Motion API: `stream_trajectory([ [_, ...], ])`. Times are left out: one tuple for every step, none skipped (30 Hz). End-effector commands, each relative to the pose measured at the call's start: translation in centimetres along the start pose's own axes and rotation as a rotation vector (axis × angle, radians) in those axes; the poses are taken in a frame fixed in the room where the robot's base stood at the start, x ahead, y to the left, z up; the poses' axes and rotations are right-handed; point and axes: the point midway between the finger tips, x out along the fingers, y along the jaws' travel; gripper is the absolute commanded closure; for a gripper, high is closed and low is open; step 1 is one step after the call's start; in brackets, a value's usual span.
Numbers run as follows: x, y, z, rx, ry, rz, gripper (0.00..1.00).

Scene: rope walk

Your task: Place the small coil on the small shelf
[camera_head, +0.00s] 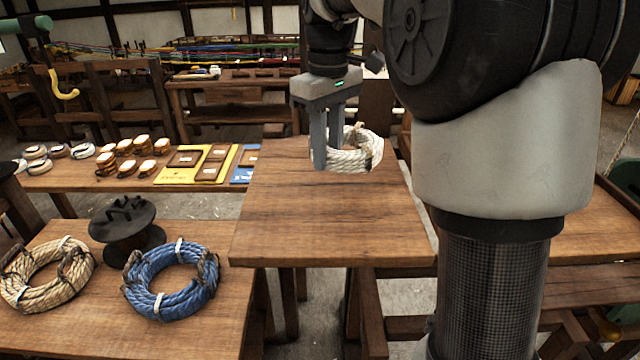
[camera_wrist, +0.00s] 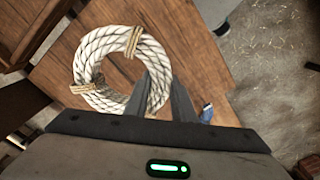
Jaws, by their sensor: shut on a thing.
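My gripper (camera_head: 326,160) is shut on the near left side of a small white rope coil (camera_head: 366,155). The coil has brown ties and lies nearly flat; its hole faces up. In the wrist view the coil (camera_wrist: 88,62) is beside the fingers (camera_wrist: 165,88), with one side of the ring between them. The coil is over the far right part of a brown wooden top (camera_head: 320,215); I cannot tell whether it touches it. I cannot tell which surface is the small shelf.
A blue coil (camera_head: 172,303), a tan coil (camera_head: 25,295) and a black spool (camera_head: 125,232) are on the lower left table (camera_head: 220,335). Brushes and yellow and blue boards (camera_head: 215,165) lie on the table behind. The middle wooden top is otherwise clear.

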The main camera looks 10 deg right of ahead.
Motion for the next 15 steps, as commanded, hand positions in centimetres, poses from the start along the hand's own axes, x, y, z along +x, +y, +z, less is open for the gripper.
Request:
stream_trajectory([
  [0.1, 0.0, -0.1, 0.000, 0.001, 0.001, 1.00],
  [0.4, 0.0, -0.1, 0.001, 0.000, 0.001, 1.00],
  [0.9, 0.0, -0.1, 0.001, 0.000, 0.000, 1.00],
  [1.4, -0.1, 0.0, 0.001, -0.002, -0.001, 1.00],
  [2.0, -0.1, 0.0, 0.001, -0.002, -0.001, 1.00],
  [2.8, -0.1, 0.0, 0.001, -0.003, -0.001, 1.00],
  [3.4, -0.1, 0.0, 0.001, -0.002, -0.001, 1.00],
  [3.9, -0.1, 0.0, 0.001, -0.003, -0.001, 1.00],
  [4.6, -0.1, 0.0, 0.001, -0.002, -0.001, 1.00],
  [5.0, -0.1, 0.0, 0.001, -0.001, 0.000, 1.00],
  [5.4, -0.1, 0.0, 0.001, -0.002, 0.000, 1.00],
  [5.7, 0.0, -0.1, 0.001, 0.000, 0.001, 1.00],
  [5.9, 0.0, -0.1, 0.001, 0.001, 0.001, 1.00],
  [6.1, 0.0, -0.1, 0.001, 0.001, 0.001, 1.00],
  [6.3, 0.0, -0.1, 0.001, 0.000, 0.001, 1.00],
])
